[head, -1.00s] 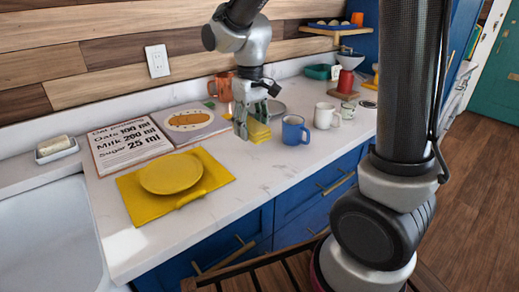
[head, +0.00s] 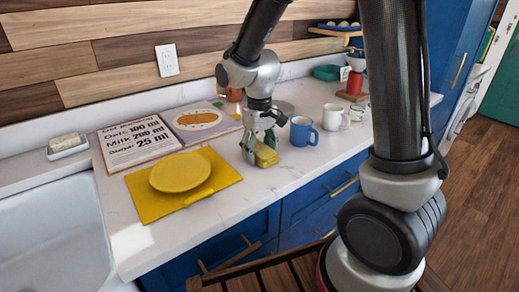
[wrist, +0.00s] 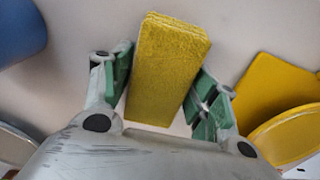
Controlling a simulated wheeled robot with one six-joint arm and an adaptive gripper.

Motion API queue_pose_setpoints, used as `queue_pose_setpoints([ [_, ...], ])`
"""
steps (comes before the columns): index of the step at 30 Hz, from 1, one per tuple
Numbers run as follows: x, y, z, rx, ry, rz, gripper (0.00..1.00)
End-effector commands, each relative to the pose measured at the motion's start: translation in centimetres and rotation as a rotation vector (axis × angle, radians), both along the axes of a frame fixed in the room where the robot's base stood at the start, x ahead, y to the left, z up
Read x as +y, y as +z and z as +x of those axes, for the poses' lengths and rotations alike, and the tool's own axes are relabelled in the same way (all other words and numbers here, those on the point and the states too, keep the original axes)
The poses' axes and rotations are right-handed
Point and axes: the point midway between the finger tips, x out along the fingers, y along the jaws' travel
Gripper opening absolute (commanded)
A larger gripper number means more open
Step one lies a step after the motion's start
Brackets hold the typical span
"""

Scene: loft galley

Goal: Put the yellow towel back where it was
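The yellow towel (head: 266,156) is a small folded block with a rough, textured surface. It sits at or just above the counter, left of the blue mug; I cannot tell whether it touches the counter. My gripper (head: 258,152) points down with its fingers around the towel. In the wrist view, the towel (wrist: 168,65) lies between the two green-padded fingers of my gripper (wrist: 163,78), its long end reaching out past them. The right finger touches its edge; a thin gap seems to show at the left finger.
The blue mug (head: 304,132) stands close right of the towel, with a white mug (head: 334,118) beyond. A yellow plate (head: 180,172) on a yellow mat (head: 222,176) lies left. Behind are an open recipe book (head: 140,142) and a grey plate (head: 283,107). Bare counter lies in front.

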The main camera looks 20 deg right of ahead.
Motion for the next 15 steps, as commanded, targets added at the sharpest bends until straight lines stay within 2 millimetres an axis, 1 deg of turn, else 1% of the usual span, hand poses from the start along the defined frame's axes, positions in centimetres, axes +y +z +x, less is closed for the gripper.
queue_pose_setpoints([
  [11,0.0,0.2,0.0,0.000,0.000,0.000,0.73],
  [14,0.0,1.0,0.1,-0.003,0.000,0.001,0.73],
  [15,0.0,1.5,0.1,-0.004,0.000,0.001,0.73],
])
